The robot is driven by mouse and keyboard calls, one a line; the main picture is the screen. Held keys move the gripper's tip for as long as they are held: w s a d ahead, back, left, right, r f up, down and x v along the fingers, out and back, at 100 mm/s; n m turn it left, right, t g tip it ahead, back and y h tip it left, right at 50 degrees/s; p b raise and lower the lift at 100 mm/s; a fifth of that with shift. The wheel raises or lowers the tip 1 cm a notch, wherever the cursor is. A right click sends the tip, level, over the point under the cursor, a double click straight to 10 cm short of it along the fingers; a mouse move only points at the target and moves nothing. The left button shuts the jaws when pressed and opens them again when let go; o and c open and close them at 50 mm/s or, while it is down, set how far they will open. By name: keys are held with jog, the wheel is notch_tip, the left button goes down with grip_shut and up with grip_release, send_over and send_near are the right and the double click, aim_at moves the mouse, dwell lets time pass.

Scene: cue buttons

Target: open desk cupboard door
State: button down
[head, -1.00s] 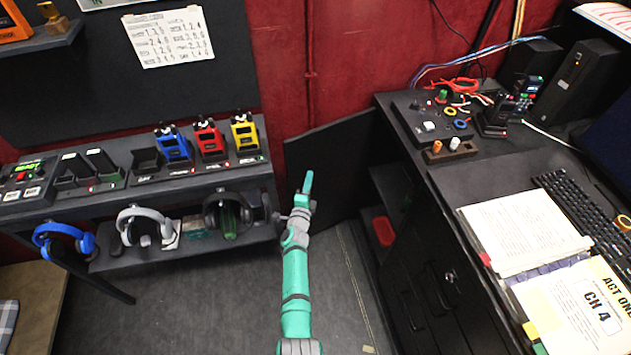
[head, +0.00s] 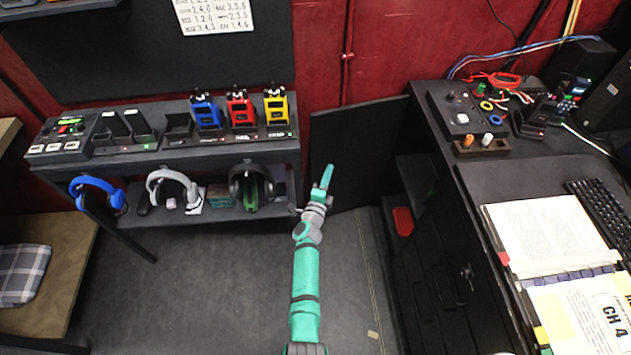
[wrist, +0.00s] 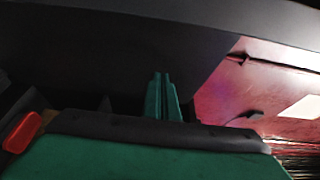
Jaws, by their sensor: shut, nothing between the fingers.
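The desk cupboard door (head: 352,155) is a dark flat panel standing open, swung out from the desk toward the red wall. The cupboard opening shows dark shelves (head: 418,170) and a red item (head: 403,221) inside. My gripper (head: 328,172) is shut and empty, at the end of my green arm. It is in front of the door's inner face in the head view; whether it touches the door is unclear. In the wrist view, the shut fingers (wrist: 162,95) point at a dark panel (wrist: 110,55), and the red item (wrist: 22,132) is at the left.
The desk (head: 480,190) with papers, a keyboard and devices is at right. A shelf unit (head: 170,165) with radios and headphones (head: 175,188) is at left, close to the door's free edge. A bench with a cushion (head: 22,273) is farther left. The floor (head: 220,280) between is clear.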

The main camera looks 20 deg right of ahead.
jog(key=shift+s+a, duration=0.65)
jog(key=shift+a, duration=2.35)
jog(key=s+a+r+n+t+y, duration=0.1)
jog(key=s+a+n+y, duration=0.25)
jog(key=s+n, duration=0.45)
jog(key=s+a+r+n+t+y, duration=0.2)
jog(key=s+a+n, duration=0.3)
jog(key=s, duration=0.7)
jog(key=s+a+r+n+t+y, duration=0.1)
jog(key=s+a+n+y, duration=0.25)
jog(key=s+n, duration=0.45)
jog(key=s+a+r+n+g+y, duration=0.1)
jog(key=s+a+r+n, duration=0.1)
jog(key=s+a+r, duration=0.4)
jog(key=s+a+r+n+g+y, duration=0.1)
jog(key=s+a+r+n, duration=0.2)
jog(key=s, duration=1)
jog(key=a+r, duration=0.3)
jog(key=a, duration=0.2)
jog(key=shift+a+r+y, duration=0.2)
jog(key=shift+a+y, duration=0.1)
jog(key=shift+y, duration=0.1)
jog(key=shift+w, duration=0.1)
